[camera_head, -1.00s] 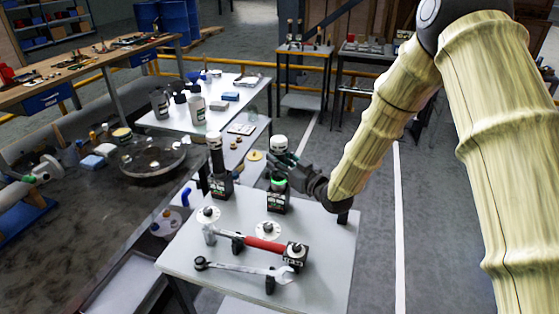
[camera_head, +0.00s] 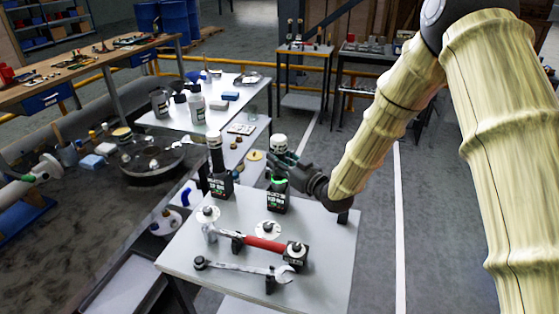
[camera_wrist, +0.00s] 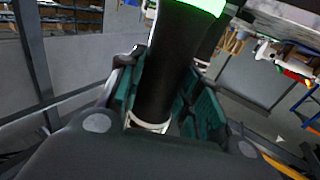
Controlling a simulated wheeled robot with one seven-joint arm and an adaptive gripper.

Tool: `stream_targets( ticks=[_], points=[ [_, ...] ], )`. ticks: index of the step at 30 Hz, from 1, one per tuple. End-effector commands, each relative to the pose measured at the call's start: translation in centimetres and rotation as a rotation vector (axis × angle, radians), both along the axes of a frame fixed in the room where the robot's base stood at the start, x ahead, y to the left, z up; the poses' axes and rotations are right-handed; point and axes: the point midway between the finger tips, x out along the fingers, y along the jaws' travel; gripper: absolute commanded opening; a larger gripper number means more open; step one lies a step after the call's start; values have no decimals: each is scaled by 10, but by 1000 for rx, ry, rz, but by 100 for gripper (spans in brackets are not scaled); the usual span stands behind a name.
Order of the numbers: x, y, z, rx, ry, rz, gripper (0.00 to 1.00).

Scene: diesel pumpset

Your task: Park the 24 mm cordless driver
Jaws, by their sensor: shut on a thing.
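The driver is a dark upright cylinder with a white top (camera_head: 279,141). It stands over a black box-shaped base (camera_head: 278,200) on the light table, with a bright green ring between them. I cannot tell whether the driver is fully seated. My gripper (camera_head: 282,161) comes from the right and is shut around the driver's body, below the white top. In the wrist view the green finger pads lie either side of the black body (camera_wrist: 165,75), and the green ring (camera_wrist: 200,5) shows at the top edge. A similar dark tool (camera_head: 216,158) stands in another black base to the left.
A bench with bottles (camera_head: 198,108) stands behind left. Open floor lies right of the table.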

Motion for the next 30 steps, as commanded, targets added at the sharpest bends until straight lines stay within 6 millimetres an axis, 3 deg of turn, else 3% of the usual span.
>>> stream_targets(
  ticks=[30],
  points=[
    [0,0,-7,1,-2,0,0]
  ],
)
